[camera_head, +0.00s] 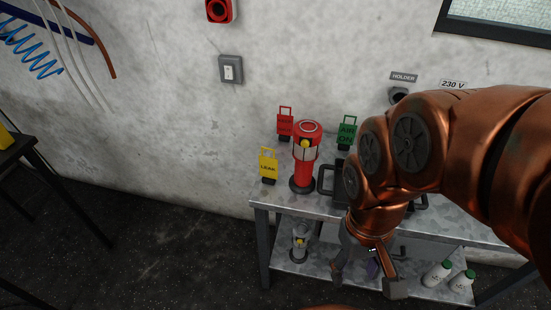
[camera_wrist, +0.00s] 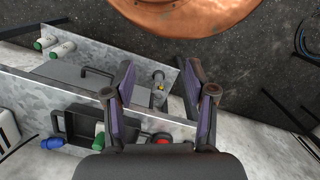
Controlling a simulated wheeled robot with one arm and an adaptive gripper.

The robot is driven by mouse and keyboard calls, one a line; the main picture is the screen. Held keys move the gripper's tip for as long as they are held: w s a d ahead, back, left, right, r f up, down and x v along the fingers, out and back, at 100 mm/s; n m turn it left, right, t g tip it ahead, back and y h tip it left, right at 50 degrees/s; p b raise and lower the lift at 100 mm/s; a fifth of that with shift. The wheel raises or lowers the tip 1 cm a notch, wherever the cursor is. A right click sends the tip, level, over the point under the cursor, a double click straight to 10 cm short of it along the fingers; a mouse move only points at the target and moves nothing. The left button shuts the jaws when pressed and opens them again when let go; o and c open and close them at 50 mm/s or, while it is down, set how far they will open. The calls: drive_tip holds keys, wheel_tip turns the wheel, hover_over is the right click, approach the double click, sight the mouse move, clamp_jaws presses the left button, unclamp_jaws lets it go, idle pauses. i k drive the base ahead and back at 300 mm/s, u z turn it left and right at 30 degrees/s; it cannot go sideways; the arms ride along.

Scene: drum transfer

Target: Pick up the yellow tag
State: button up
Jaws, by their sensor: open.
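The yellow tag (camera_head: 268,164), with a wire-like handle on top and dark lettering, stands upright in a dark base near the left end of the metal bench top (camera_head: 285,201). My gripper (camera_head: 366,280) is in front of the bench, to the right of the tag and lower in the head view. It is open and empty. Its two spread fingers also show in the wrist view (camera_wrist: 158,72), pointing toward the lower shelf and floor. I cannot make out the yellow tag in the wrist view.
A red lamp-like device (camera_head: 306,160) stands just right of the yellow tag. A red tag (camera_head: 285,124) is behind it, and a green tag (camera_head: 347,132) is farther right. White bottles (camera_head: 437,274) and a grey cylinder (camera_head: 300,243) stand on the lower shelf.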

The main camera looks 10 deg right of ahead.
sight(269, 166)
drive_tip(key=u, duration=2.75)
drive_tip(key=k, duration=0.95)
